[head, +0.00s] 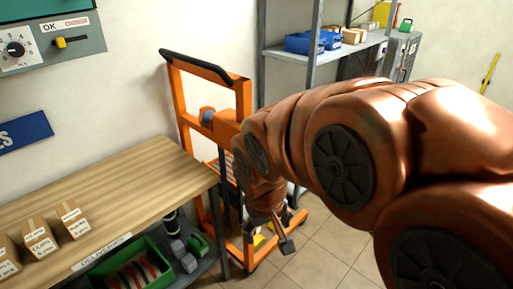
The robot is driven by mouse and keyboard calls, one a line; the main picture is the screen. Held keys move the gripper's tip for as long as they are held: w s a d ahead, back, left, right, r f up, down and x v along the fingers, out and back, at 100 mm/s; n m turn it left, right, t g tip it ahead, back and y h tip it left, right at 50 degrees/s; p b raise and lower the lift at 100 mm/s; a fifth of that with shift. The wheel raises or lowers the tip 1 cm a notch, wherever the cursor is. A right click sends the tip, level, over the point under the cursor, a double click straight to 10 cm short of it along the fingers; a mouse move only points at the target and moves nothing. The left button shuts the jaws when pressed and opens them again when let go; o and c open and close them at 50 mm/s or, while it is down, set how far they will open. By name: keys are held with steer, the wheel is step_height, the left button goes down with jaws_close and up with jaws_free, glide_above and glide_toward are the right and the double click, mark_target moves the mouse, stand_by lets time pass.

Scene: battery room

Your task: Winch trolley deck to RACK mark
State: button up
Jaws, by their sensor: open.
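The orange trolley (176,100) stands against the wall past the end of the wooden bench, with a black grip bar across its top. A round grey part (207,115) sits on its upper crossbar; I cannot tell whether this is the winch. My arm covers much of the trolley's right side, and the deck is mostly hidden. No RACK mark can be made out. My gripper (283,236) is open and points down in front of the trolley's lower frame. A dark finger shows clearly; I see nothing held, and contact with the trolley cannot be told.
The wooden bench (110,205) fills the left, with small cartons (38,238) on it and a green crate (130,268) below. A grey shelf (345,50) with blue bins (305,42) stands behind. Tiled floor (325,245) is clear below my arm.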

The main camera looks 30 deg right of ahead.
steer(key=w+d+m+t+h+b, duration=0.1)
steer(key=w+d+t+b, duration=0.45)
steer(key=w+d, duration=0.65)
steer(key=w+d+t+h+b, duration=0.1)
steer(key=w+d+t+b, duration=0.65)
steer(key=w, duration=0.75)
steer(key=d+f+n+t+y+b, duration=0.3)
steer(key=f+y+b, duration=0.25)
steer(key=y, duration=0.25)
steer(key=shift+d+x, duration=0.1)
steer(key=shift+x, duration=2)
steer(key=shift+d+x, duration=0.15)
steer(key=shift+x, duration=1.95)
steer(key=shift+r, duration=0.1)
steer(key=c, duration=1.2)
steer(key=shift+o, duration=0.2)
steer(key=shift+r, duration=0.1)
